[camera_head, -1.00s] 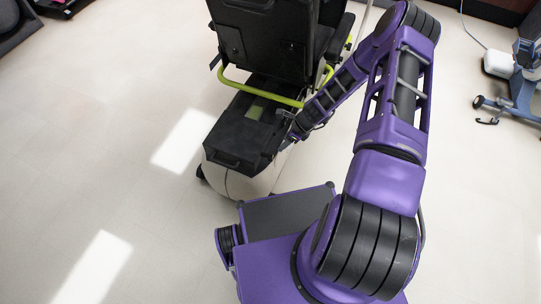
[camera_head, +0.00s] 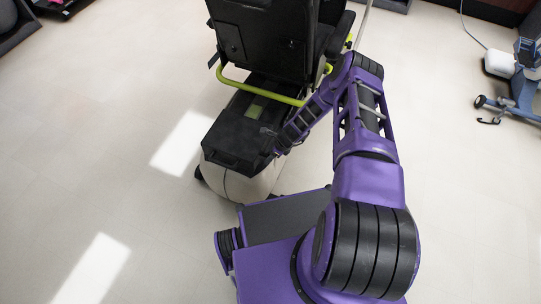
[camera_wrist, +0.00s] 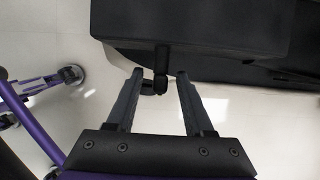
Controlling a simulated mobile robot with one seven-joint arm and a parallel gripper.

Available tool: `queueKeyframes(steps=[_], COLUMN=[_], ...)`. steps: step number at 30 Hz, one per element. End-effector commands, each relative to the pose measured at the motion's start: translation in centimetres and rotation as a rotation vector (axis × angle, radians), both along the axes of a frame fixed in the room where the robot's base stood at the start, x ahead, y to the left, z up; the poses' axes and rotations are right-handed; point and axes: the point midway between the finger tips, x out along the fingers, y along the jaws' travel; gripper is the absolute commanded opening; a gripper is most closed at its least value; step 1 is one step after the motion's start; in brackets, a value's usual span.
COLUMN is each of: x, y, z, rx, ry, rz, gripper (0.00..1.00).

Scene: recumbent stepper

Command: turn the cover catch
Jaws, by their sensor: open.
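The cover is a black box (camera_head: 235,145) at the rear of the stepper, below the seat. It fills the top of the wrist view as a dark slab (camera_wrist: 190,25). A small black catch (camera_wrist: 161,62) sticks out from its near edge, with a rounded end pointing toward me. My gripper (camera_wrist: 160,73) is open, one finger on each side of the catch, with visible gaps to both. In the head view my gripper (camera_head: 272,140) is at the right side of the box, small and partly hidden by my arm.
The black seat (camera_head: 262,40) and a yellow-green bar (camera_head: 260,92) stand above and behind the box. A pale rounded housing (camera_head: 240,185) is under it. A blue wheeled device (camera_head: 520,85) is at far right. The floor to the left is clear.

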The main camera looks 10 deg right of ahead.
Motion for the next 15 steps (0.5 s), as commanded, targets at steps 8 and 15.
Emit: queueKeyframes(steps=[8, 15], x=[0.00, 0.00], y=[0.01, 0.00], z=[0.04, 0.05], rx=[0.000, 0.000], ry=[0.000, 0.000], rz=[0.000, 0.000], gripper=[0.29, 0.00])
